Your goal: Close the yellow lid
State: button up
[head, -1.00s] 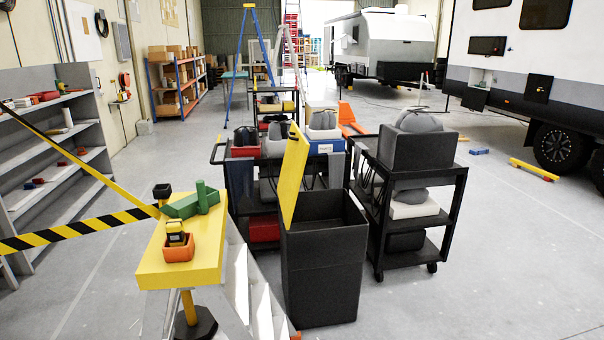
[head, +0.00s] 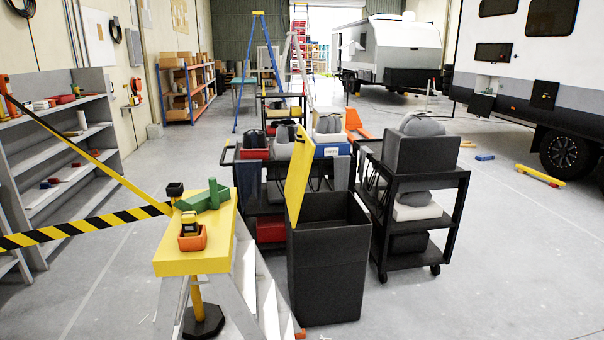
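The yellow lid (head: 299,178) stands open, nearly upright and leaning slightly, along the left edge of a tall black bin (head: 328,270). The bin's top is open and its dark inside shows. The bin stands on the floor in the middle of the head view. My gripper is not in view, so its state and its place relative to the lid are hidden.
A yellow-topped step stand (head: 215,262) with an orange box (head: 193,240) on it is just left of the bin. Black carts (head: 412,215) stand right of and behind the bin. Striped tape (head: 90,226) crosses the left. Floor is clear at the right front (head: 510,270).

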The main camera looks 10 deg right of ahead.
aim_at(303, 152)
jog(key=z, duration=1.25)
jog(key=i, duration=4.05)
